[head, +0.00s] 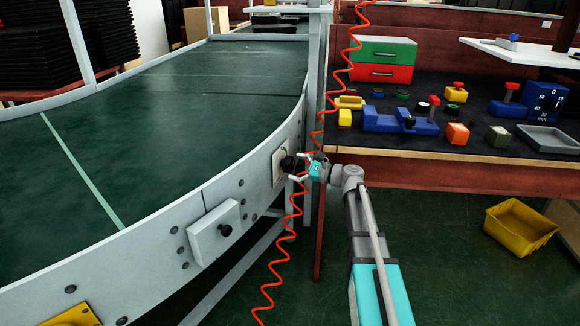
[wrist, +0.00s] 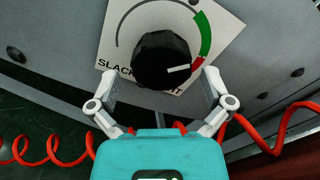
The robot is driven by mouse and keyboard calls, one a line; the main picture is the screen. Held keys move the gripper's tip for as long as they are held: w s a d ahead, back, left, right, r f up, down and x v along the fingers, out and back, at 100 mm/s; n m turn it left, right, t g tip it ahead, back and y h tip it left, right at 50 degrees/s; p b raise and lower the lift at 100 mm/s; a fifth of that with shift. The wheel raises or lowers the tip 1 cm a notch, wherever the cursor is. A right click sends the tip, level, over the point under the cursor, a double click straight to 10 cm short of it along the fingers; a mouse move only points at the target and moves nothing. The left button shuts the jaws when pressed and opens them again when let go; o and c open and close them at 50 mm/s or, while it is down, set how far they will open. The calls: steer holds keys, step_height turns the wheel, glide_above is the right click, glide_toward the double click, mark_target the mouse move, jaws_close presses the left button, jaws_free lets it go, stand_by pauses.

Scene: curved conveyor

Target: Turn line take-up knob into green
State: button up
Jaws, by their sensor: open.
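The black take-up knob (wrist: 160,58) sits on a white dial plate (wrist: 118,30) on the conveyor's side; the knob also shows in the head view (head: 288,164). The green arc (wrist: 206,34) lies above that, on the right. The plate's lettering is partly hidden by the knob. My gripper (wrist: 160,84) is open, with one finger on each side of the knob's lower part and visible gaps to both sides. It also shows in the head view (head: 301,167).
The curved conveyor (head: 200,85) fills the left. A red coiled cable (head: 275,265) hangs by my gripper. A workbench (head: 420,155) with several coloured parts stands right; a yellow bin (head: 520,225) is on the floor.

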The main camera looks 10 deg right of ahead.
steer(key=v, duration=0.9)
steer(key=shift+s, duration=0.25)
steer(key=shift+d+f, duration=0.1)
steer(key=s+a+f+n+g+h+p, duration=0.4)
steer(key=s+a+f+n+g+h, duration=0.45)
steer(key=s+a+f+n, duration=0.45)
steer(key=s+d+n+g+h+p, duration=0.15)
steer(key=s+d+n+h, duration=0.25)
steer(key=s+n+h, duration=0.4)
step_height(320, 180, up, 39)
steer(key=m+y+p, duration=0.1)
steer(key=m+p, duration=0.1)
steer(key=p, duration=3.6)
steer(key=shift+s+p, duration=0.3)
steer(key=shift+s, duration=0.2)
steer(key=shift+d+f+y, duration=0.15)
steer(key=shift+f+y, duration=0.05)
steer(key=shift+y, duration=0.05)
